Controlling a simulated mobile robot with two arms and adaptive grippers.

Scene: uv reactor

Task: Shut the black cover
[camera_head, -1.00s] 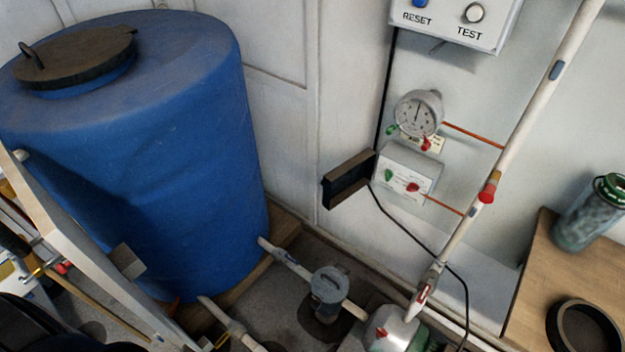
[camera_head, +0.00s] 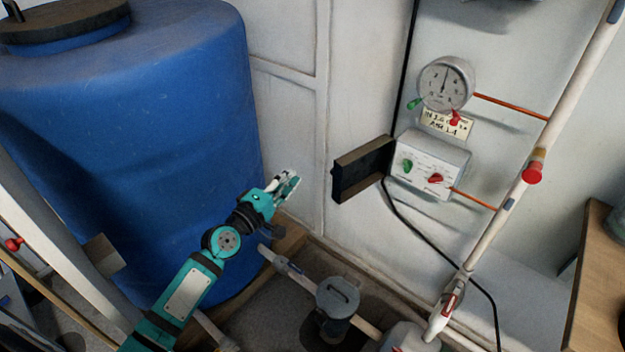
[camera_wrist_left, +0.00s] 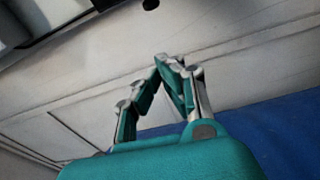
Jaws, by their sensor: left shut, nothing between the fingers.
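The black cover (camera_head: 362,169) stands swung open to the left of the small grey control box (camera_head: 432,163) on the wall. The box front shows a green knob and a red knob, uncovered. My left gripper (camera_head: 291,183) is shut and empty, in front of the wall, left of the cover and apart from it. In the left wrist view its closed fingertips (camera_wrist_left: 172,62) point toward the white wall, and a dark shape at the top left may be part of the cover. My right gripper is not in view.
A large blue barrel (camera_head: 130,130) stands left, close to my left arm. A round gauge (camera_head: 446,83) hangs above the box. A black cable runs below it. A white pipe (camera_head: 508,205) slants up at right. A grey valve (camera_head: 338,298) and pipes lie below. A wooden table (camera_head: 598,270) is far right.

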